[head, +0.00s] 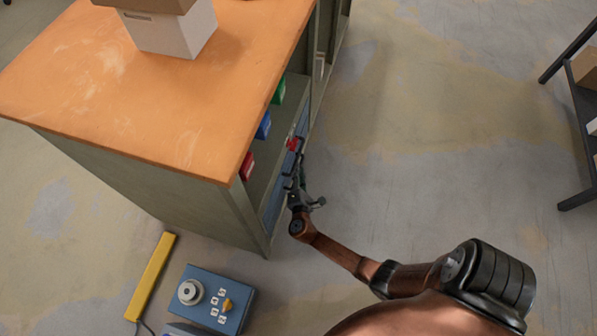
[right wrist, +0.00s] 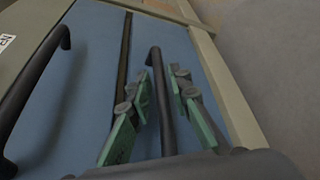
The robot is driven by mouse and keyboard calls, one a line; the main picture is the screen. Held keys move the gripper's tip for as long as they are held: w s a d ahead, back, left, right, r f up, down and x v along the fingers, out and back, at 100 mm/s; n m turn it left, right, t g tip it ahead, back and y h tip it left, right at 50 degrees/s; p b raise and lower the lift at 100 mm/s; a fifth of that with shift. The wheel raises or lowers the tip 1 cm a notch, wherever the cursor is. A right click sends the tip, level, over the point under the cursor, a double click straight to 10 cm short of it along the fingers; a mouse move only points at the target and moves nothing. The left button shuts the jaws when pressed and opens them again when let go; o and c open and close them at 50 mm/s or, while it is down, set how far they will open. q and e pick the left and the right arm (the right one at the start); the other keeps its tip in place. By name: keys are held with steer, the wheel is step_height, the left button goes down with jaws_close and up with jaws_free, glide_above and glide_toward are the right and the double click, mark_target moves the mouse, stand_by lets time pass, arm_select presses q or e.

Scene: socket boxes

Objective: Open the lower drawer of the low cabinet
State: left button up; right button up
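The low cabinet (head: 150,180) has an orange top and a grey-green body. In the right wrist view two blue drawer fronts lie side by side, both apparently shut. The one nearer the floor, the lower drawer (right wrist: 190,55), has a black bar handle (right wrist: 156,62). The other drawer (right wrist: 85,85) has its own black handle (right wrist: 38,90). My right gripper (right wrist: 160,115) is open, with one green-padded finger on each side of the lower drawer's handle; contact cannot be told. In the head view my right gripper (head: 297,180) is at the cabinet's front. My left gripper is not in view.
Red (head: 247,166), blue (head: 263,126) and green (head: 278,92) bins sit in the cabinet's open shelf above the drawers. A white box (head: 172,35) stands on top. A blue control box (head: 212,300) and yellow bar (head: 152,275) lie below. Floor to the right is clear up to a dark rack (head: 583,110).

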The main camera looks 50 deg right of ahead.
jaws_close()
steer(key=shift+s, duration=0.1)
stand_by(0.3)
